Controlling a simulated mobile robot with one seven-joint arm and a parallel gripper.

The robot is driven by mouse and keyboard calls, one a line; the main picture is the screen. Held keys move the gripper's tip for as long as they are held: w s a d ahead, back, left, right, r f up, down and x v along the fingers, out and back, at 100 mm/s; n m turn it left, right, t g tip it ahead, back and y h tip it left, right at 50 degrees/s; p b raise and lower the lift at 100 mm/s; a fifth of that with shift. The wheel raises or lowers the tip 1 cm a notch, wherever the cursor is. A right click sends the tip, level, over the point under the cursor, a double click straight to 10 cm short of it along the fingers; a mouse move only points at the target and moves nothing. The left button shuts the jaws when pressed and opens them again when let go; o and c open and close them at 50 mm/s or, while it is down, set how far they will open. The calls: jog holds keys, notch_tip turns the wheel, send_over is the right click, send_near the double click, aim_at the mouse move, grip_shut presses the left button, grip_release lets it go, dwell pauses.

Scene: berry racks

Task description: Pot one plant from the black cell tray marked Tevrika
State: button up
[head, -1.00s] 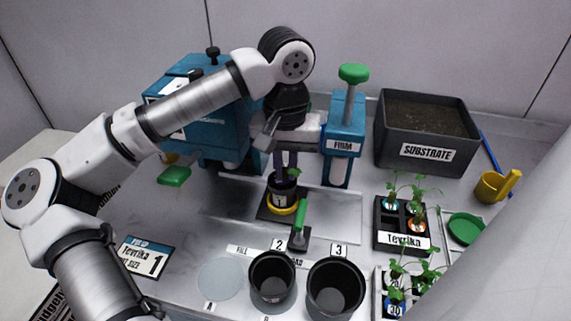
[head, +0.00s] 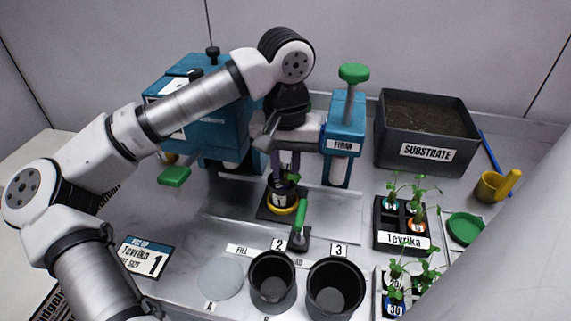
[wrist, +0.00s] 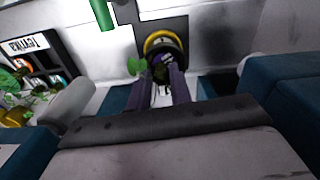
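The black cell tray marked Tevrika (head: 405,240) stands at the right and holds several seedlings; its front left cell looks empty. It also shows in the wrist view (wrist: 38,62). My gripper (head: 287,172) points down at this pot. In the wrist view my two fingers (wrist: 165,82) are apart, one on each side of the plant and pot top; whether they touch anything is unclear.
The FIRM press (head: 343,130) stands right beside my gripper, with a blue machine (head: 205,135) at the left. Empty pots 2 (head: 272,290) and 3 (head: 335,300) stand in front, beside a bare disc (head: 220,280). A substrate bin (head: 428,155) is behind the tray. A sign (head: 145,257) reads Tevrika, size 1.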

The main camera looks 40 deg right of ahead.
jog(key=shift+r, duration=0.15)
jog(key=shift+r+p, duration=1.15)
jog(key=shift+r, duration=0.75)
jog(key=o, duration=0.6)
jog(key=shift+c, duration=0.2)
jog(key=shift+r, duration=0.1)
notch_tip(320, 180, up, 6)
jog(key=p, duration=0.3)
jog(key=shift+p, duration=0.4)
jog(key=shift+f, duration=0.2)
